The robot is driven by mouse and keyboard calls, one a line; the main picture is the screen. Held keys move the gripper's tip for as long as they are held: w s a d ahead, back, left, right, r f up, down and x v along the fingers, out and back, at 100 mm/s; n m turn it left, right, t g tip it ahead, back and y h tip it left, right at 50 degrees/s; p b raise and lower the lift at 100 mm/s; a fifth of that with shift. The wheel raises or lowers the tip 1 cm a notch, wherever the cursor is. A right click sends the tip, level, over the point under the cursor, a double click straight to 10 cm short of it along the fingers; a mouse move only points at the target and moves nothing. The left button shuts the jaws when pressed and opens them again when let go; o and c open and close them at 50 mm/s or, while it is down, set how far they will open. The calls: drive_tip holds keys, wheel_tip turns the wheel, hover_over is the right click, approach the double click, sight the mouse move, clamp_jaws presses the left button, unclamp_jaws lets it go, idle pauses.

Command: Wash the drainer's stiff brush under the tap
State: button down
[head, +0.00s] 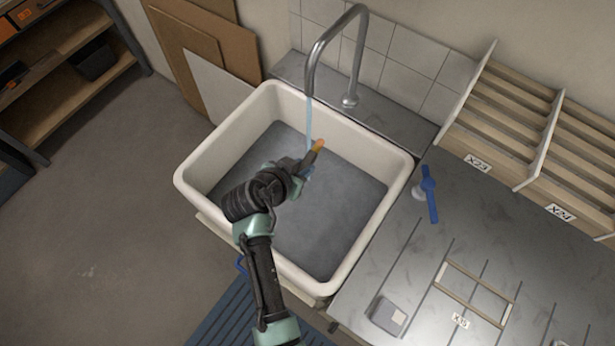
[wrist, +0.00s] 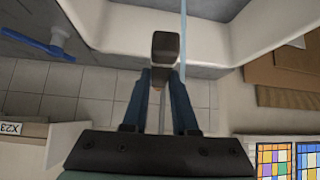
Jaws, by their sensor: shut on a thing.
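My gripper (head: 305,168) is over the sink, shut on a brush (head: 318,146) with an orange-brown end. In the wrist view my gripper (wrist: 163,82) has its two blue fingers around the brush, whose dark blocky end (wrist: 165,46) points away from the palm. The bristles cannot be made out. The curved metal tap (head: 335,40) stands at the sink's back edge. A thin water stream (head: 309,112) runs from it, close beside the brush; it also shows in the wrist view (wrist: 183,30). I cannot tell whether it touches the brush. The white sink (head: 190,180) has a grey floor.
A blue lever handle (head: 429,195) is on the metal counter (head: 400,270) right of the sink. Slatted wooden racks (head: 510,110) stand at the back right. A wooden frame (head: 470,290) and a small grey block (head: 388,315) lie on the counter. Boards (head: 205,50) lean left of the sink.

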drive_tip(key=w+a+f+b, duration=0.1)
drive_tip(key=w+a+b, duration=0.2)
drive_tip(key=w+b, duration=0.2)
drive_tip(key=shift+w+f, duration=0.15)
drive_tip(key=shift+w, duration=0.4)
drive_tip(key=shift+d, duration=0.15)
idle(0.3)
drive_tip(key=shift+w+d, duration=0.3)
drive_tip(key=shift+d, duration=0.15)
drive_tip(key=shift+s+a, duration=0.1)
drive_tip(key=shift+a, duration=0.05)
drive_tip(key=shift+s+a, duration=0.2)
drive_tip(key=shift+a, duration=0.25)
drive_tip(key=shift+d, duration=0.15)
drive_tip(key=shift+w+d+b, duration=0.3)
drive_tip(key=shift+d+b, duration=0.05)
drive_tip(key=shift+d, duration=0.1)
drive_tip(key=shift+s+a, duration=0.1)
drive_tip(key=shift+a, duration=0.05)
